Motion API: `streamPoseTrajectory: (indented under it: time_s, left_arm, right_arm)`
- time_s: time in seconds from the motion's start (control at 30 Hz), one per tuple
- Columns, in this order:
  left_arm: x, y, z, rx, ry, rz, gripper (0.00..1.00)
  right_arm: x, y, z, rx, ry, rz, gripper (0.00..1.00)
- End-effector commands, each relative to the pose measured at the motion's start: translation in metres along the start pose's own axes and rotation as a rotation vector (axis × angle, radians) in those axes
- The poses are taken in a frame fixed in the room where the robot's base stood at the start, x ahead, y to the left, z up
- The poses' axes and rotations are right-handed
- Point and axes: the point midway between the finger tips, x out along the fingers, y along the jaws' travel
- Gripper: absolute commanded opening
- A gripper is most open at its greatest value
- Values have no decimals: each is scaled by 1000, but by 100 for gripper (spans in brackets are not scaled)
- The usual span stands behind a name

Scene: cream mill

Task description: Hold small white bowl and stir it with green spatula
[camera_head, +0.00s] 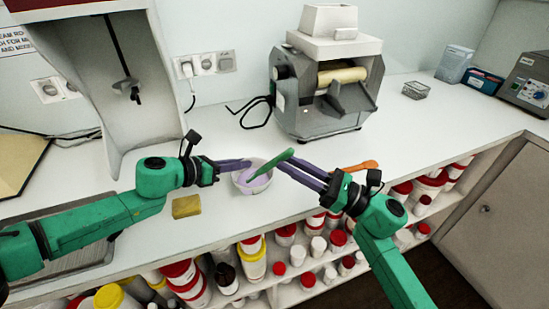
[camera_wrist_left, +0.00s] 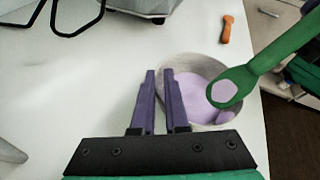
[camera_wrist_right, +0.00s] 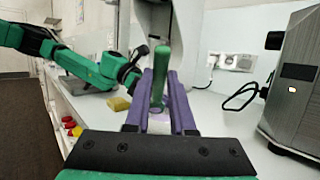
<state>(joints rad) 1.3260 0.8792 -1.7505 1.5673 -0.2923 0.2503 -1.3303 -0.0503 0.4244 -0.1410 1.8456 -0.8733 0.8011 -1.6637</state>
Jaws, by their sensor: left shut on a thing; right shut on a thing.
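The small white bowl (camera_head: 240,186) stands on the white counter near its front edge, with pale lilac contents inside. My left gripper (camera_head: 249,163) is shut on the bowl's rim; in the left wrist view its fingers (camera_wrist_left: 159,72) straddle the wall of the bowl (camera_wrist_left: 173,65). My right gripper (camera_head: 279,163) is shut on the green spatula (camera_head: 283,157), whose handle (camera_wrist_right: 161,62) stands up between the fingers (camera_wrist_right: 161,75) in the right wrist view. The spatula's lilac-smeared head (camera_wrist_left: 225,91) is in the bowl, over the contents; its exact depth is hard to tell.
An orange-handled tool (camera_head: 362,166) lies right of the bowl, behind my right gripper. A yellow sponge-like block (camera_head: 187,206) lies left of the bowl. A grey roller mill (camera_head: 305,112) stands behind. Shelves of jars (camera_head: 254,262) lie below the counter edge.

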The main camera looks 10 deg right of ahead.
Motion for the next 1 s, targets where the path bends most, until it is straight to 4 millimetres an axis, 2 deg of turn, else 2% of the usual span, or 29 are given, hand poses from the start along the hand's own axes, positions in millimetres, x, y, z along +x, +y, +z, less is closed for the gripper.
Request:
streamPoseTrajectory:
  time_s: [0.27, 0.8, 1.0]
  left_arm:
    - [1, 0, -3, -1, 5, -1, 0]
    - [1, 0, -4, -1, 5, -1, 0]
    - [1, 0, -4, -1, 5, -1, 0]
  right_arm:
    - [0, -1, 1, 0, 0, 0, 0]
    - [13, -1, 43, -3, 1, 0, 0]
    - [15, -1, 48, -1, 1, -1, 0]
